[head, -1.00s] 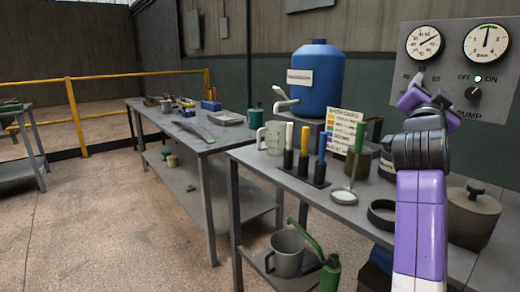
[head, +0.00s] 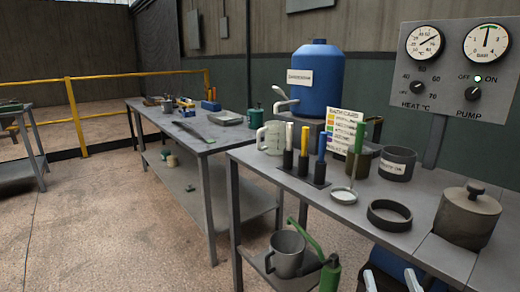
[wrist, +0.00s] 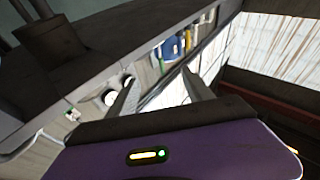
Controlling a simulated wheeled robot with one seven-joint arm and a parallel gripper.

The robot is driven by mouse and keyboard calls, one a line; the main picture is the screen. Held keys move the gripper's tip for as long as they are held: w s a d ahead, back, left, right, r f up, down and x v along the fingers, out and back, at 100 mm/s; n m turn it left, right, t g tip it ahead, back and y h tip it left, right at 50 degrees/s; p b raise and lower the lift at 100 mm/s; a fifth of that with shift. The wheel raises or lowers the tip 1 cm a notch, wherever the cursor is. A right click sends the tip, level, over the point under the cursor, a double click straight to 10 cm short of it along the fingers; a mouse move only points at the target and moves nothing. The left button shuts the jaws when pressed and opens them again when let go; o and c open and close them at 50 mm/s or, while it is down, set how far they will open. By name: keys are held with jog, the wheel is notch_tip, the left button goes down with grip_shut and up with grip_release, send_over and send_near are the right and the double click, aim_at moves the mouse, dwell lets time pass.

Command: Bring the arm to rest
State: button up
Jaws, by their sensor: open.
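My gripper (wrist: 158,78) shows in the wrist view with its two grey fingers spread apart and nothing between them. The purple wrist housing fills the bottom of that view. In the head view two pale tips, probably my gripper's fingers (head: 391,281), show at the bottom edge, in front of the near workbench (head: 345,222).
The bench carries a blue tank (head: 318,85), a rack of coloured tubes (head: 304,172), a black ring (head: 389,215) and a lidded pot (head: 467,217). A gauge panel (head: 455,70) stands behind. A jug (head: 286,255) is on the lower shelf. Floor at left is open.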

jog(key=s+a+f+g+y, duration=0.15)
jog(key=s+f, duration=0.25)
jog(key=s, duration=0.8)
jog(key=s+a+f+g, duration=0.1)
jog(key=s+f+g, duration=0.25)
jog(key=s, duration=0.75)
jog(key=s+a+f+g, duration=0.15)
jog(key=s+f, duration=0.35)
jog(key=s, duration=0.7)
notch_tip(320, 180, up, 17)
jog(key=p, duration=1.7)
jog(key=shift+w+r, duration=0.2)
jog(key=shift+w, duration=0.15)
